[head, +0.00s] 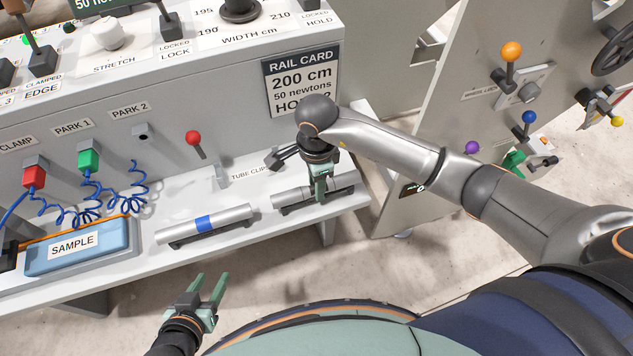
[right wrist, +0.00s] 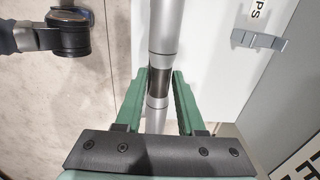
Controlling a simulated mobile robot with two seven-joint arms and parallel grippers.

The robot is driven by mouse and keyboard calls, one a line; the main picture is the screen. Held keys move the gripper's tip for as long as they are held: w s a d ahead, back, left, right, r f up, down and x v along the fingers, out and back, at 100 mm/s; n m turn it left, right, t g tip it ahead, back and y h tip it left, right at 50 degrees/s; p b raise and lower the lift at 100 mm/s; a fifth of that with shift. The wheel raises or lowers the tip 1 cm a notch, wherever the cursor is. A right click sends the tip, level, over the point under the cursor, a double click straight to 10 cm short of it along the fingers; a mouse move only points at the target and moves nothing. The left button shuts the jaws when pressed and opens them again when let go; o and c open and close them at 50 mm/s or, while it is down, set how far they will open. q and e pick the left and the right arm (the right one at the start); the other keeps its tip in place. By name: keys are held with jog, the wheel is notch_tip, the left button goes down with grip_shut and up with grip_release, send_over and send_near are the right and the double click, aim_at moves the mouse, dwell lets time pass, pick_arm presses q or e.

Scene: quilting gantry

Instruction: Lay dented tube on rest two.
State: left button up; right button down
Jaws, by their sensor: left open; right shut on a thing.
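A silver tube (head: 288,197) with a dark band lies along the right part of the grey shelf, at or just above a dark rest; I cannot tell whether it touches the rest. My right gripper (head: 321,197) points down and is shut on this tube. In the right wrist view the tube (right wrist: 165,35) runs between the green fingers (right wrist: 159,78) at its dark band. A second silver tube (head: 233,216) with a blue band lies on a dark rest to the left. I see no clear dent on either tube. My left gripper (head: 210,283) is open and empty, in front of the shelf.
A blue box marked SAMPLE (head: 82,249) stands on the shelf (head: 150,208) at the left. A tube clip (head: 221,178) and a red-knobbed lever (head: 195,141) are on the panel behind. Coiled blue hoses hang from the clamp and park plugs.

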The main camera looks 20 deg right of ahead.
jog(key=c, duration=1)
grip_release()
jog(key=shift+f, duration=0.2)
jog(key=o, duration=0.5)
jog(key=shift+r, duration=0.1)
